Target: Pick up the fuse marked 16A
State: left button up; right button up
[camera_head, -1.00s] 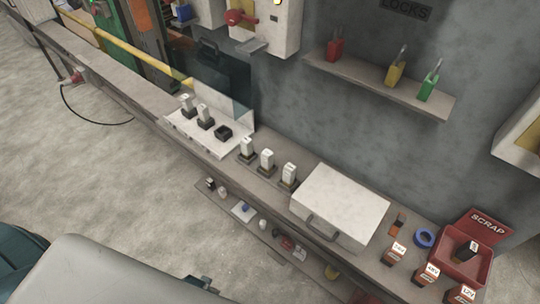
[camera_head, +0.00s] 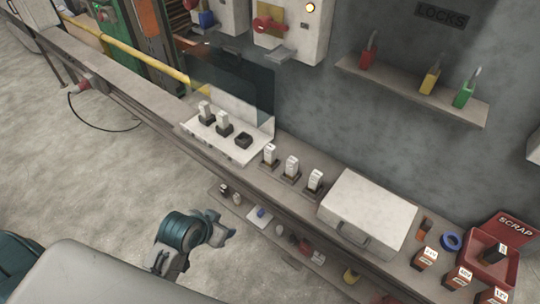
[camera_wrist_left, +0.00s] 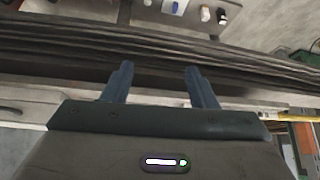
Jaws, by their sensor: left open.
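Three white fuses (camera_head: 270,154) (camera_head: 291,166) (camera_head: 315,180) stand upright in a row of dark bases on the bench, left of the white case. Two similar white fuses (camera_head: 205,109) (camera_head: 223,121) stand on the white panel further left, beside an empty black base (camera_head: 243,140). The markings are too small to read, so I cannot tell which is 16A. My left arm's end (camera_head: 208,233) is in front of the bench, apart from the fuses. In the left wrist view my left gripper (camera_wrist_left: 159,72) is open and empty, facing the bench edge. My right gripper is out of view.
A white case (camera_head: 368,215) with a handle sits right of the fuse row. A red scrap bin (camera_head: 488,265) and small boxes (camera_head: 424,259) stand beyond it. A clear upright panel (camera_head: 235,80) backs the white panel. A lower shelf (camera_head: 285,233) holds small items below the bench.

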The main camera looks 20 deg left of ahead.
aim_at(267, 155)
pick_arm(q)
jog(key=w+d+r+t+h, duration=0.1)
jog(key=w, duration=0.6)
jog(key=w+d+r+m+t+h, duration=0.1)
jog(key=w+t, duration=0.1)
jog(key=w, duration=0.6)
jog(key=w+d+r+t+h+p, duration=0.1)
jog(key=w+r+t, duration=0.1)
jog(key=w, duration=0.5)
jog(key=shift+w+d+m, duration=0.3)
jog(key=shift+d, duration=0.05)
jog(key=shift+w+d+f, duration=0.15)
jog(key=shift+w+f, duration=0.2)
jog(key=shift+w, duration=0.1)
jog(key=shift+w+p, duration=0.25)
jog(key=shift+p, duration=0.15)
jog(key=p+x, duration=0.1)
jog(key=x, duration=0.3)
jog(key=shift+d+p, duration=0.1)
jog(key=shift+p, duration=0.2)
jog(key=shift+w+f, duration=0.15)
jog(key=shift+w, duration=0.05)
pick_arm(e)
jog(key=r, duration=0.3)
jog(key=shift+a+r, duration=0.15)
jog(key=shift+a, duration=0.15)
pick_arm(q)
jog(key=shift+c, duration=0.2)
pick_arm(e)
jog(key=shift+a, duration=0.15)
